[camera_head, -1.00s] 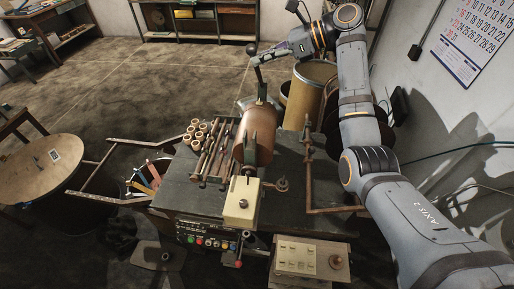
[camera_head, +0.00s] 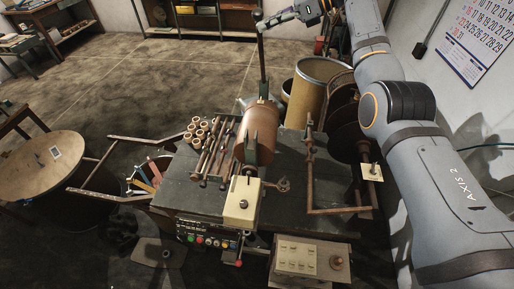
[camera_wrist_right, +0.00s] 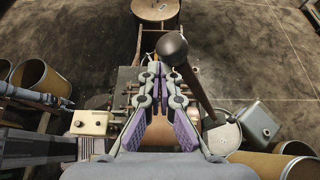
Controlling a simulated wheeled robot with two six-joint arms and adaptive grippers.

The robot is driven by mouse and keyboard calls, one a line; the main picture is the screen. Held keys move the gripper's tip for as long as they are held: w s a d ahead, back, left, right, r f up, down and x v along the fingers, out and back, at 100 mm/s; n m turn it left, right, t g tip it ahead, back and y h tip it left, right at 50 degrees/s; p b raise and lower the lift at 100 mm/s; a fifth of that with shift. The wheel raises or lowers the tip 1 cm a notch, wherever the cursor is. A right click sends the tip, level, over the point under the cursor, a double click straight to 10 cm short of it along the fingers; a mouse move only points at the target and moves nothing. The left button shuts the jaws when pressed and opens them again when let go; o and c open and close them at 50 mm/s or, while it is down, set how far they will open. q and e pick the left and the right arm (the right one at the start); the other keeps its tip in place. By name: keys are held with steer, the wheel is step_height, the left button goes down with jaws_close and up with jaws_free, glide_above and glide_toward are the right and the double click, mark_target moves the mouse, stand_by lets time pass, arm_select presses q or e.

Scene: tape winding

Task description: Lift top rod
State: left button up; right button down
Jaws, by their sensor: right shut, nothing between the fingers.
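The top rod (camera_head: 262,58) is a dark bar that rises nearly upright behind the brown roll (camera_head: 258,128) of the winding machine. Its round black ball end (camera_head: 258,16) is near the top edge of the head view. My right gripper (camera_head: 270,21) is at the upper end of the rod, close beside the ball. In the right wrist view the ball (camera_wrist_right: 172,48) lies just beyond the shut fingers (camera_wrist_right: 163,80), and the rod (camera_wrist_right: 197,93) slants down to their right. Contact between fingers and rod is unclear. My left gripper is out of view.
A dark worktable (camera_head: 186,188) carries the machine, with copper tubes and rods at its left. Tan drums (camera_head: 312,92) stand behind at the right. A control box (camera_head: 308,256) is in front. The floor beyond is open.

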stand_by(0.3)
steer(key=v, duration=1.2)
steer(key=shift+f, duration=0.1)
